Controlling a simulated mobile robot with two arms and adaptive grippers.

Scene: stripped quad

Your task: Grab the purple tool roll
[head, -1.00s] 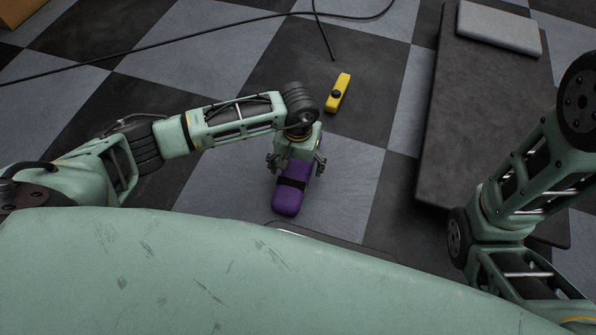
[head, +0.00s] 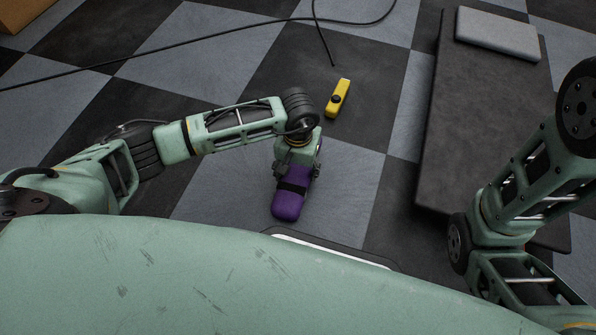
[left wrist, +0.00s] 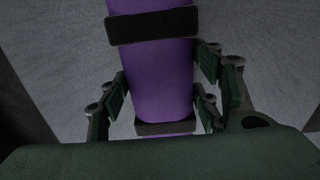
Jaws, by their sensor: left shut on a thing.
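The purple tool roll (head: 287,206) with dark straps is in the middle of the head view, over a grey floor tile. My left gripper (head: 295,172) is above its far part, with fingers on both sides, shut on it. In the left wrist view the roll (left wrist: 160,80) runs up between the finger pads of my left gripper (left wrist: 160,98). I cannot tell whether the roll touches the floor. My right arm shows at the right, but its gripper is out of view.
A yellow tool (head: 338,98) lies on a dark tile beyond the roll. A dark low platform (head: 435,150) with a grey flat case (head: 497,33) stands at the right. A black cable (head: 150,47) crosses the floor at the back. A box (head: 18,12) is at the far left.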

